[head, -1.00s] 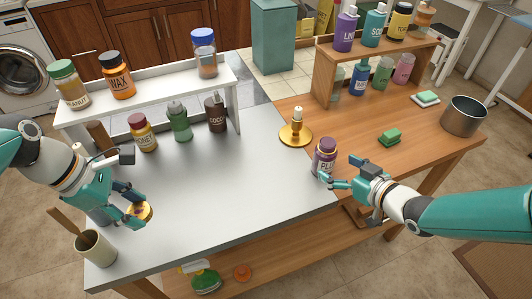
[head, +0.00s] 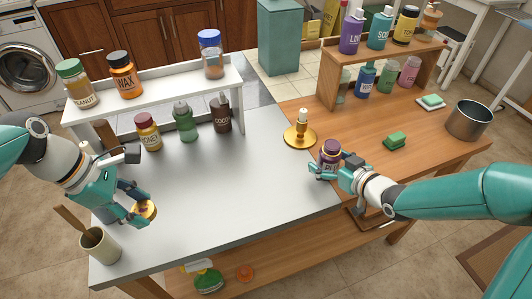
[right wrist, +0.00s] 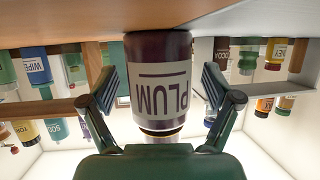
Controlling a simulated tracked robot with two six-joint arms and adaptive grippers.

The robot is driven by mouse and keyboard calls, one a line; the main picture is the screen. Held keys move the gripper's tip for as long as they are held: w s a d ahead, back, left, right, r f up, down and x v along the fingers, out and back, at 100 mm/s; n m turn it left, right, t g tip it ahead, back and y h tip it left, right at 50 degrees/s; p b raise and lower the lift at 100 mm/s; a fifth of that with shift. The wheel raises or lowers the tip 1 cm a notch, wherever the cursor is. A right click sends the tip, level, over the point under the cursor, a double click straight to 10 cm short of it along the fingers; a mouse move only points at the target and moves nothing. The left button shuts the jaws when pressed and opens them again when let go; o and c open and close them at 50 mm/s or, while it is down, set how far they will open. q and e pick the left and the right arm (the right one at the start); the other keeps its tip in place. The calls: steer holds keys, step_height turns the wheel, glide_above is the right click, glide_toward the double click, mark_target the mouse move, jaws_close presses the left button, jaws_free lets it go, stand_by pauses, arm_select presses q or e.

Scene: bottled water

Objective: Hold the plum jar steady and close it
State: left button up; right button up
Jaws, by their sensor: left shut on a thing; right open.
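In the right wrist view, gaps show between the jar and both fingers. My left gripper (head: 139,212) is shut on a round gold lid (head: 147,209), held over the left part of the worktop, far from the jar. The fingers hide part of the lid.
A gold candle holder (head: 300,137) stands just behind the jar. A white shelf (head: 180,92) with bottles is at the back left. A beige utensil cup (head: 100,246) stands near my left gripper. The worktop (head: 230,195) between my grippers is clear.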

mark_target(333, 145)
steer(key=c, duration=1.3)
steer(key=shift+c, duration=0.2)
steer(key=shift+r, duration=0.1)
